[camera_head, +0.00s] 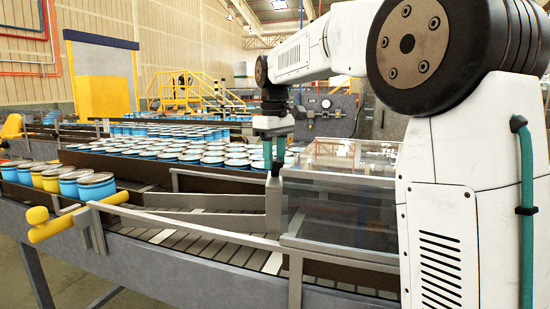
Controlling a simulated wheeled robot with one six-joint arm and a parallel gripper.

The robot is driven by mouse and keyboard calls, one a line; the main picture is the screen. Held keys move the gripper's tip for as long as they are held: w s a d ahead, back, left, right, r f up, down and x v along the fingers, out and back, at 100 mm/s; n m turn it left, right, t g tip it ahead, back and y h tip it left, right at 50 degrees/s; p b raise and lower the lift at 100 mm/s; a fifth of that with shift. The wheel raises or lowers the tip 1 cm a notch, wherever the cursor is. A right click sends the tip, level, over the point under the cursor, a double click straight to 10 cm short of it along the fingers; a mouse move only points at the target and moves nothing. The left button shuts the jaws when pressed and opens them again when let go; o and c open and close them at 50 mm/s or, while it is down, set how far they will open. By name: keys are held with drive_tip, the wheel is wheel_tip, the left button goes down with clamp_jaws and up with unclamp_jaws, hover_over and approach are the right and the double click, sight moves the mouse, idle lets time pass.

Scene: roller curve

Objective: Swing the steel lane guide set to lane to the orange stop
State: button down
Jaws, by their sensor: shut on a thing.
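The steel lane guide (190,217) is a set of grey bars above the roller curve, running from the left front to an upright steel post (273,207) near the middle. My gripper (273,168) points down over that post with its teal fingers shut on the post's top. A yellow-orange bar with a round knob (55,226) sits at the left front edge by the guide's far end; I cannot tell whether it is the orange stop. No other orange stop is clear to me. Part of the guide's right end is hidden behind a clear cover.
The clear cover (340,205) stands right of the post. Blue and yellow cans (72,182) wait on the left of the conveyor, and many blue cans with pale lids (185,151) fill the lane behind. The rollers (215,247) under the guide are bare of cans.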

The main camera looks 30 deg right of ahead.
drive_tip(key=c, duration=1.3)
unclamp_jaws()
drive_tip(key=shift+w+d+r, duration=0.15)
drive_tip(key=shift+w, duration=0.05)
drive_tip(key=o, duration=0.4)
drive_tip(key=shift+w+d, duration=0.1)
drive_tip(key=shift+d, duration=0.05)
drive_tip(key=shift+r, duration=0.1)
wheel_tip(320, 180, up, 7)
drive_tip(key=shift+r, duration=0.2)
